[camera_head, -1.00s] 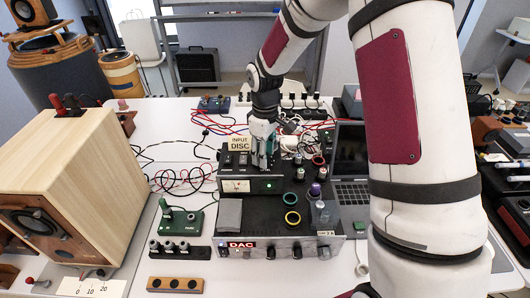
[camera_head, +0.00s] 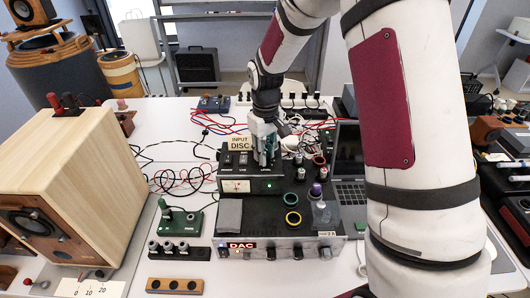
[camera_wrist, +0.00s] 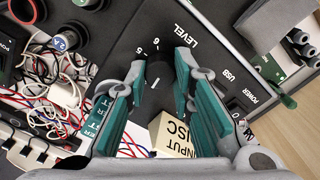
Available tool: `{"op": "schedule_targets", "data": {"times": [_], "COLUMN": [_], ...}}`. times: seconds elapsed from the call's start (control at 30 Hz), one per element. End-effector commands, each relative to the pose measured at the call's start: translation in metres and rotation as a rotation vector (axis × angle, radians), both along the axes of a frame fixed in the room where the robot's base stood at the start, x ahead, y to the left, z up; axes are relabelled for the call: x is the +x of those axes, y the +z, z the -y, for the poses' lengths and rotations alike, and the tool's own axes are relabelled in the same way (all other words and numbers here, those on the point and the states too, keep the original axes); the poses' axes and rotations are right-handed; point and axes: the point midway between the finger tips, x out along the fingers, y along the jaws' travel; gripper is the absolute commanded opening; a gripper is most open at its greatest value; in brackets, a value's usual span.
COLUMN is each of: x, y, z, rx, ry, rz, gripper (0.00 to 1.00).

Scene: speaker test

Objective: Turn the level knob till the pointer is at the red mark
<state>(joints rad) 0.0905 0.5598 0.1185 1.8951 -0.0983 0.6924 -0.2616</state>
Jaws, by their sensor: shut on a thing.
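The black level knob (camera_wrist: 160,80) is in the middle of the wrist view, on a dark panel marked LEVEL. A short pale line, which may be its pointer, shows on its top. The scale numbers 5 and 6 show beyond it; the red mark is not visible, and the fingers cover part of the dial. My gripper (camera_wrist: 160,72) points down with its teal-padded fingers on either side of the knob, shut on it. In the head view my gripper (camera_head: 265,158) is over the back of the black unit (camera_head: 235,171), and the knob is hidden there.
A cream INPUT DISC block (camera_wrist: 173,137) stands close beside the knob; it also shows in the head view (camera_head: 240,145). Loose cables (camera_head: 185,180) lie left of the unit. A wooden speaker (camera_head: 85,170) stands at left, a laptop (camera_head: 348,160) at right.

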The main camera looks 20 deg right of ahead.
Motion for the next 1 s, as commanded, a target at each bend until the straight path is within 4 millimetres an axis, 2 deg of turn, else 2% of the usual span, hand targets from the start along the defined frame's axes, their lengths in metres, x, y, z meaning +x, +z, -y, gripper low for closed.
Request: {"op": "schedule_targets", "data": {"times": [0.6,1.0], "x": [-0.0001,-0.0003], "y": [0.0001,0.0003], "z": [0.0007,0.0011], "rx": [-0.001,0.0], "ry": [-0.576,-0.828], "rz": [0.0,0.0], "gripper": [0.0,0.0]}}
